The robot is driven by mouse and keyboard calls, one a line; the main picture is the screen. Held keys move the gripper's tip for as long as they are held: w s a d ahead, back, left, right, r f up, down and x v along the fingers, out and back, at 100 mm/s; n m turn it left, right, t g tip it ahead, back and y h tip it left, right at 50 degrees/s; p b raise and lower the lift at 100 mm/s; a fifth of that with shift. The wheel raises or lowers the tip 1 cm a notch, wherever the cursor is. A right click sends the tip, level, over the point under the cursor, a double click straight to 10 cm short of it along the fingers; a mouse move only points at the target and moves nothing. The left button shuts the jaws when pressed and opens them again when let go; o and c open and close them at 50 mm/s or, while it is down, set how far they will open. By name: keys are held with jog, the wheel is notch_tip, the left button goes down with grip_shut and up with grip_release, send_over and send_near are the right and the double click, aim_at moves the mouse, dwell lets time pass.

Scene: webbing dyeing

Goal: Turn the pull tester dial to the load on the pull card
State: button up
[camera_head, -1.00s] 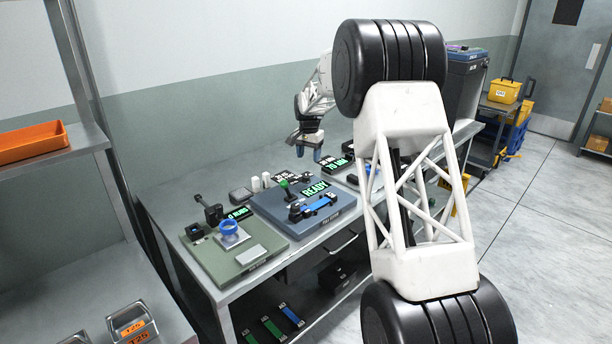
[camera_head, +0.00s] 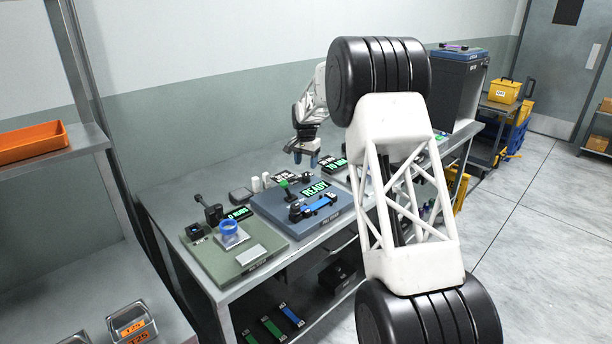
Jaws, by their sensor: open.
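My gripper (camera_head: 306,160) is open and empty, pointing down above the back part of the bench, behind the blue-grey tester plate. The pull tester (camera_head: 280,225) is that blue-grey plate, with a green READY display (camera_head: 315,188) and a blue webbing piece in black clamps (camera_head: 312,208). A green-topped lever (camera_head: 284,186) stands at its back left. A small black knob (camera_head: 307,177) near the READY display may be the dial; its setting is too small to read. A dark card with white characters (camera_head: 282,176) stands behind the plate; I cannot read its load.
A green-grey plate (camera_head: 262,262) with a blue ring and a "RUBS" display stands on the left of the bench (camera_head: 165,205). Another green display (camera_head: 335,163) lies right of my gripper. My arm covers the right part of the bench.

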aim_at(306, 176)
jog(key=shift+f, duration=2.9)
jog(key=c, duration=0.9)
jog(key=shift+n, duration=0.4)
jog(key=n, duration=0.8)
